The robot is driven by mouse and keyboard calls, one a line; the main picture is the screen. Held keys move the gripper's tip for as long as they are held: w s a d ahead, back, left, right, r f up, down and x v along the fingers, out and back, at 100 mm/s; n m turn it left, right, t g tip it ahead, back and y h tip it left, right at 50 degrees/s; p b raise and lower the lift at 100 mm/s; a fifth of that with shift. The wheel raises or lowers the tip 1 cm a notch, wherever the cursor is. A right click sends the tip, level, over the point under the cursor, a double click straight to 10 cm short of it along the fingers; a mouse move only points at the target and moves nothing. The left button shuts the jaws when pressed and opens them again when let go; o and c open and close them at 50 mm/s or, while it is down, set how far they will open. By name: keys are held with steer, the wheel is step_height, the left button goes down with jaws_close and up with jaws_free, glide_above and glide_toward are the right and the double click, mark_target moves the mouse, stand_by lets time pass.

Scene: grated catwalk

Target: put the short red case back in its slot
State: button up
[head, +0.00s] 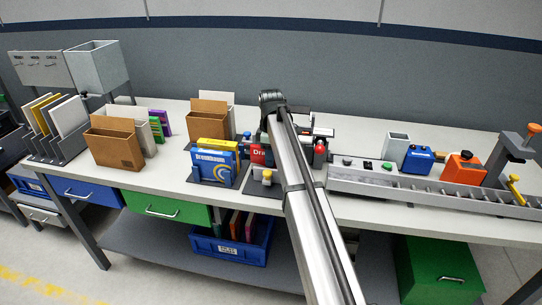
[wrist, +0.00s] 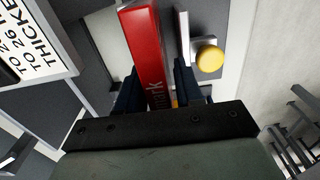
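The short red case (head: 258,154) stands upright beside the grey base with the yellow knob, partly hidden by my arm. White lettering shows on it. In the wrist view the red case (wrist: 147,45) runs up from between the two dark fingers of my gripper (wrist: 160,92). The fingers sit close on both sides of it and appear shut on it. In the head view my arm hides the fingers. I cannot tell whether the case's lower end touches anything. The slot itself cannot be made out clearly.
Blue and yellow books (head: 215,162) stand just left of the case. A yellow knob (wrist: 209,57) is close right of it in the wrist view. Brown file boxes (head: 115,142) stand farther left. A grey rail (head: 440,188) with several small items fills the right of the bench.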

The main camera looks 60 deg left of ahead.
steer(key=shift+o, duration=1.4)
step_height(320, 180, up, 14)
